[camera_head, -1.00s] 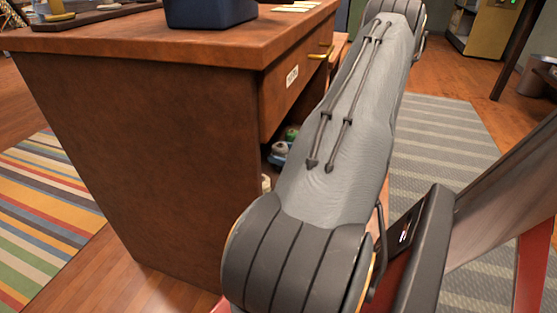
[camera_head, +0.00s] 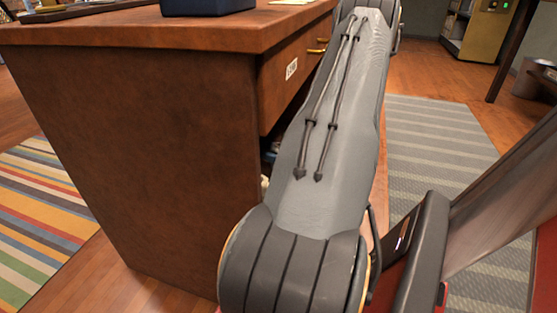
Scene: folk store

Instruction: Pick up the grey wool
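I cannot make out any grey wool in the head view. My own arm crosses the middle of the picture and reaches away past the right side of a wooden desk (camera_head: 140,150). My gripper is outside the picture or hidden beyond the far end of the arm.
A dark blue box (camera_head: 207,6) stands on the desk top. A striped colourful rug (camera_head: 45,215) lies at left, a grey rug (camera_head: 435,140) at right. A yellowish cabinet (camera_head: 480,30) stands far back. Wooden floor is clear between the grey rug and the cabinet.

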